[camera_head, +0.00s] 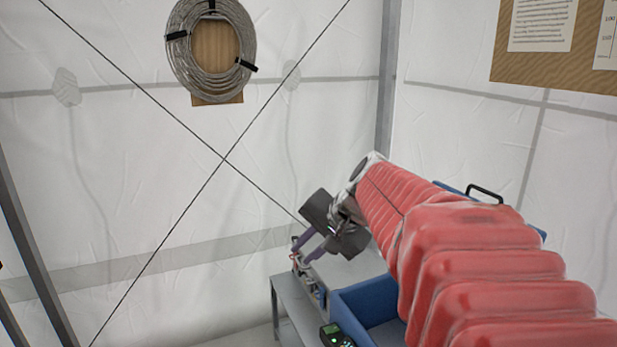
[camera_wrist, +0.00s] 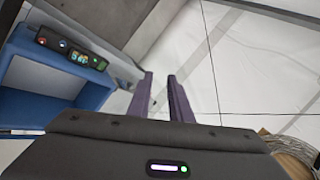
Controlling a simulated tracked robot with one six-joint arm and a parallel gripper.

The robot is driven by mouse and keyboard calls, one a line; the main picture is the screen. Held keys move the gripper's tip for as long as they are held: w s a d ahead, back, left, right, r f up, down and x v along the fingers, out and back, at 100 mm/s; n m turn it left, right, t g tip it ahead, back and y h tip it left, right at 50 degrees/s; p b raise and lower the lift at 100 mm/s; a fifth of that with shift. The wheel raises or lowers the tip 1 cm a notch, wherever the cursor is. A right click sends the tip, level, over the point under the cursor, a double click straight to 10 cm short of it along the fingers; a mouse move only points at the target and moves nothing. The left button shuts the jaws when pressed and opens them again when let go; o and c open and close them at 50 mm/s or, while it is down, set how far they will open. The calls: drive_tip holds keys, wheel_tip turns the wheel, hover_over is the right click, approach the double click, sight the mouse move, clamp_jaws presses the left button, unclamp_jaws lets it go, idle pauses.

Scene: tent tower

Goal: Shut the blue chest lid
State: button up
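The blue chest (camera_head: 352,300) stands at the lower middle of the head view, its top open and its inside partly visible. Its lid (camera_head: 452,187) appears raised at the back right. Only the lid's upper edge, a right corner and a black handle (camera_head: 485,192) show, and my arm hides the rest. The blue chest also shows at the left of the wrist view (camera_wrist: 28,102). My gripper (camera_head: 309,247) is left of the raised lid, above the area beside the chest. Its two purple fingers are apart with nothing between them, as the wrist view also shows (camera_wrist: 160,80).
A grey bench (camera_head: 287,305) stands left of the chest, with small equipment (camera_head: 303,265) near my fingers. A small device with a green display (camera_head: 331,331) is at the chest's front left. A cable coil (camera_head: 180,55) hangs on the white tent wall.

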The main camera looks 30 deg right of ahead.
drive_tip(key=w+d+r+m+t, duration=0.25)
drive_tip(key=d+m, duration=0.25)
drive_tip(key=d, duration=0.9)
drive_tip(key=m+t+h, duration=0.3)
drive_tip(key=m+h, duration=0.5)
drive_tip(key=m, duration=0.6)
approach(492, 195)
drive_tip(key=s, duration=0.2)
drive_tip(key=shift+w+a+r, duration=0.15)
drive_tip(key=shift+a+r, duration=0.05)
drive_tip(key=shift+a, duration=0.2)
drive_tip(key=x, duration=1.3)
drive_tip(key=shift+w+d+r, duration=0.1)
drive_tip(key=shift+w+d, duration=0.05)
drive_tip(key=shift+w, duration=0.25)
drive_tip(key=shift+c, duration=0.6)
clamp_jaws()
